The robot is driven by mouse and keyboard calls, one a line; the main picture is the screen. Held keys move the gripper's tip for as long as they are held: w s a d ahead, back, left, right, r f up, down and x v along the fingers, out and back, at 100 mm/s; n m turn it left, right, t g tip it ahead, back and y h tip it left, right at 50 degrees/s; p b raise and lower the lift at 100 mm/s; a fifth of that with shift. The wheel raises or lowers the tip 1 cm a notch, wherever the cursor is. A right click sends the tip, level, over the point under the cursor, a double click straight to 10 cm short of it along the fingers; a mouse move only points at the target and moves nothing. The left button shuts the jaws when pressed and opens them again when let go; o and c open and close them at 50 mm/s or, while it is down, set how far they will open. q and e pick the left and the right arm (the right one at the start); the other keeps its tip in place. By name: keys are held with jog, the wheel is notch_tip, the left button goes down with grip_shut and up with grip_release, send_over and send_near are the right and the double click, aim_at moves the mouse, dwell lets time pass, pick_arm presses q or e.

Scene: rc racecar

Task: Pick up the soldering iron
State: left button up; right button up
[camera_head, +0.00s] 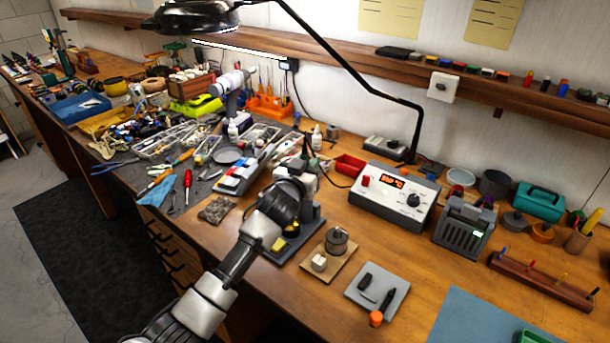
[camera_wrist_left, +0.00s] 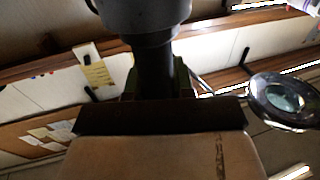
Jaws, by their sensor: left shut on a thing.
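My left gripper (camera_head: 304,170) is beyond the dark wrist of my left arm, over the soldering stand (camera_head: 312,222). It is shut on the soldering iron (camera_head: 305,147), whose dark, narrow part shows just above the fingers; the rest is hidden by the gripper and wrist. A dark cord runs from the gripper's right side toward the soldering station (camera_head: 395,197), which has a lit red display. I cannot tell whether the iron is clear of the stand. The left wrist view shows large, dim close parts and no clear iron. My right gripper is not in view.
A magnifier lamp (camera_head: 195,16) hangs from a black arm over the bench. A tip-cleaner pot (camera_head: 336,241) stands on a small board right of the stand. Tools and trays crowd the left. A grey pad (camera_head: 377,290) lies front right, with bare wood around it.

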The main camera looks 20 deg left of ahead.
pick_arm(q)
jog(key=shift+r, duration=0.1)
notch_tip(320, 180, up, 18)
jog(key=b, duration=0.2)
dwell(0.4)
notch_tip(320, 180, down, 14)
jog(key=s+a+g+p, duration=0.2)
jog(key=p, duration=0.3)
jog(key=shift+a+n, duration=0.25)
jog(key=shift+n, duration=0.05)
dwell(0.4)
jog(key=shift+s+f, duration=0.1)
jog(key=shift+f, duration=0.45)
dwell(0.8)
jog(key=shift+p, duration=0.45)
